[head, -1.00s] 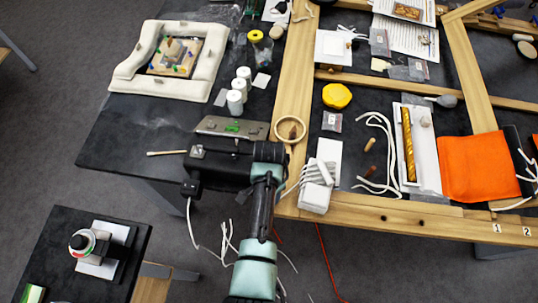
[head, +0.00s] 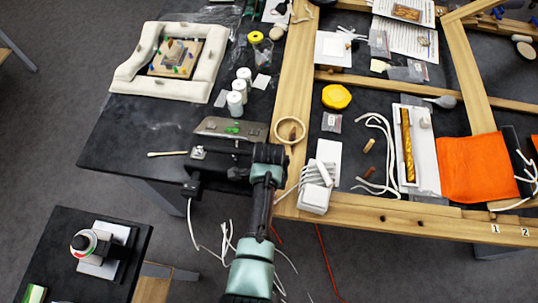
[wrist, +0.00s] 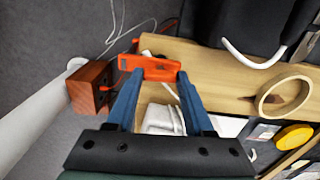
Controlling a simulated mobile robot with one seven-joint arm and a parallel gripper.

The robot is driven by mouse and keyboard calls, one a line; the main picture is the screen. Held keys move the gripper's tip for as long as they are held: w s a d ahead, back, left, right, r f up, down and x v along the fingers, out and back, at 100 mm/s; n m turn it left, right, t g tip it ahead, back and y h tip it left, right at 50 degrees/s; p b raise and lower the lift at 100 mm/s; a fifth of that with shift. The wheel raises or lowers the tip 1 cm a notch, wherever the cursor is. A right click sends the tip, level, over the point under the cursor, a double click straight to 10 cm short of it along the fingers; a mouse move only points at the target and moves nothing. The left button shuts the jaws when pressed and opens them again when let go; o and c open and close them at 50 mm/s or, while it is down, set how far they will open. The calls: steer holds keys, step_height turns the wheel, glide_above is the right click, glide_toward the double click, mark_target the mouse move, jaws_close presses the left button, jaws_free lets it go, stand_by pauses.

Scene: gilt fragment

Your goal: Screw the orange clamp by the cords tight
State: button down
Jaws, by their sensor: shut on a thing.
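The orange clamp (wrist: 148,67) shows in the wrist view at the near end of the wooden frame beam (wrist: 215,78). A reddish wooden block (wrist: 91,87) is beside its left end. My gripper (wrist: 158,76) has its two blue fingers on either side of the orange part, shut on it. Thin white cords (wrist: 113,22) hang over the floor beyond the clamp; they also show in the head view (head: 228,240). In the head view my arm hides the clamp and my fingertips.
A white block with cords (head: 315,196) lies on the frame just right of my arm; it also shows between my fingers in the wrist view (wrist: 160,120). A wooden ring (head: 290,131) lies on the beam.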

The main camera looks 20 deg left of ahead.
steer(key=shift+m, duration=0.4)
steer(key=shift+c, duration=1.4)
jaws_free()
step_height(320, 180, up, 13)
steer(key=b, duration=0.2)
